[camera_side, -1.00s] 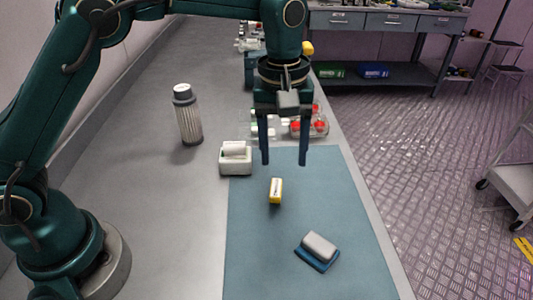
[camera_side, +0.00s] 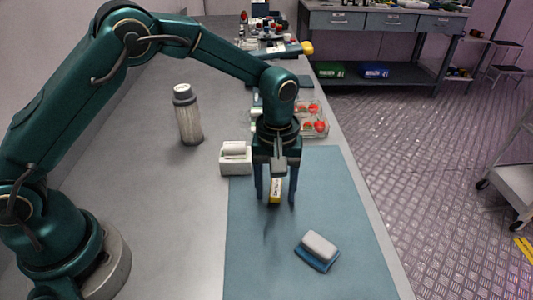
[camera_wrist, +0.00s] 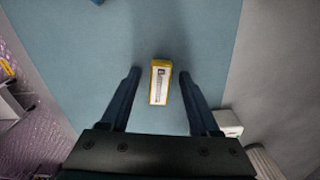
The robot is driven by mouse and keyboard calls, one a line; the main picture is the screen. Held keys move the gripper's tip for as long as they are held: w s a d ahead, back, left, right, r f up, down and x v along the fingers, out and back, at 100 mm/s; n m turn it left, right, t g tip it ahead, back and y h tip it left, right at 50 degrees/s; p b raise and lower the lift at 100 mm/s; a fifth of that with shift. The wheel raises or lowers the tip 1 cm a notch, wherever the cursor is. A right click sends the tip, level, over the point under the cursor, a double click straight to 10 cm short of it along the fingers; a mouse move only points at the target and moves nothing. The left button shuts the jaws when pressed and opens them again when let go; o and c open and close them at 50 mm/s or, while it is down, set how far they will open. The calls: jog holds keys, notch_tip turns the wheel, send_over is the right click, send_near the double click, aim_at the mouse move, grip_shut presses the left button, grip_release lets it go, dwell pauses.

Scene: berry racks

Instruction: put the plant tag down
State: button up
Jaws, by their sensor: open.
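The plant tag is most likely the small yellow block with a white printed face (camera_side: 275,191), lying on the blue-grey mat (camera_side: 250,260). In the side view my gripper (camera_side: 276,201) is open, its two fingers pointing down on either side of the yellow block. In the wrist view the block (camera_wrist: 160,82) lies between and slightly beyond the open fingertips (camera_wrist: 159,72), with a gap on both sides. The fingers do not touch it there. The exact height of the fingertips above the mat is hard to tell.
A white-and-blue block (camera_side: 318,250) lies on the mat at front right. A white box-like holder (camera_side: 235,158) stands at the mat's far left corner, with a ribbed grey cylinder (camera_side: 187,115) behind it. A clear tray with red berries (camera_side: 314,118) is beyond the mat.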

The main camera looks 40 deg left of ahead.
grip_shut()
jog(key=shift+r, duration=0.15)
